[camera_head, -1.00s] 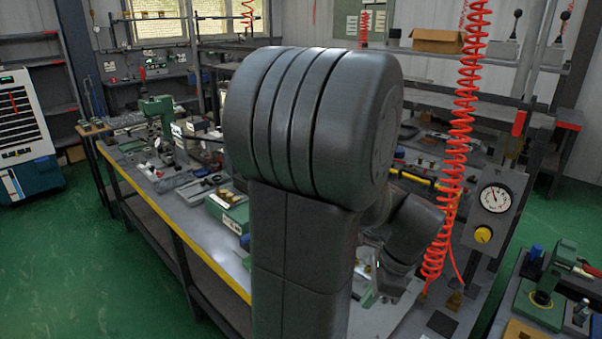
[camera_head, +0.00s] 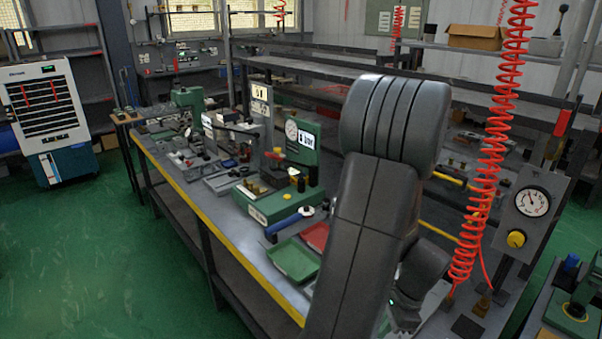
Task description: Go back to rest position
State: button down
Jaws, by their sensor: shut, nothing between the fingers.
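My dark grey arm rises through the right middle of the view, its thick elbow at the top. Past it, the wrist hangs down behind the upper link. My gripper (camera_head: 404,319) shows only in part at the lower end, low over the right part of the bench, shut and empty. Its fingertips are mostly hidden by the arm and the bottom edge of the picture.
The long workbench with a yellow edge (camera_head: 228,244) bears a green test stand (camera_head: 275,204), a green tray (camera_head: 292,260) and a red tray (camera_head: 316,236). A red coiled hose (camera_head: 489,170) hangs beside a gauge panel (camera_head: 525,213). Green floor at left is clear.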

jog(key=shift+w+d+r+n, duration=0.1)
jog(key=shift+w+d+n, duration=0.15)
jog(key=shift+d+n, duration=0.6)
jog(key=shift+a, duration=0.3)
